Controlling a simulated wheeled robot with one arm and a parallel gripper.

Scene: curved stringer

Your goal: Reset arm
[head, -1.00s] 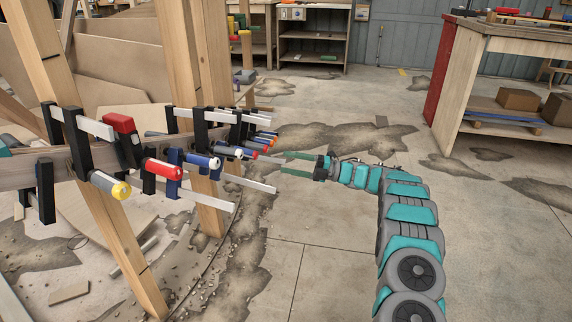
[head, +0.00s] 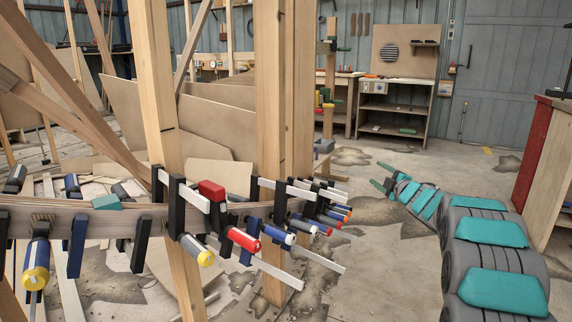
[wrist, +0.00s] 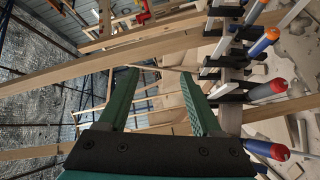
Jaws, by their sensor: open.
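My gripper (head: 381,176) is at the end of my teal and grey arm, right of the clamped beam in the head view. Its two green fingers (wrist: 163,75) are spread apart in the wrist view, with nothing between them. The curved wooden stringer (head: 105,222) runs across the left of the head view, with several bar clamps (head: 235,232) on it. In the wrist view several clamp handles (wrist: 268,90) lie to the right of the fingers, apart from them.
Upright wooden posts (head: 158,120) stand along the stringer. A shelf unit (head: 393,108) is at the back, and a bench with a red end (head: 533,150) stands at the right. Bare, stained concrete floor (head: 365,255) lies between stringer and arm.

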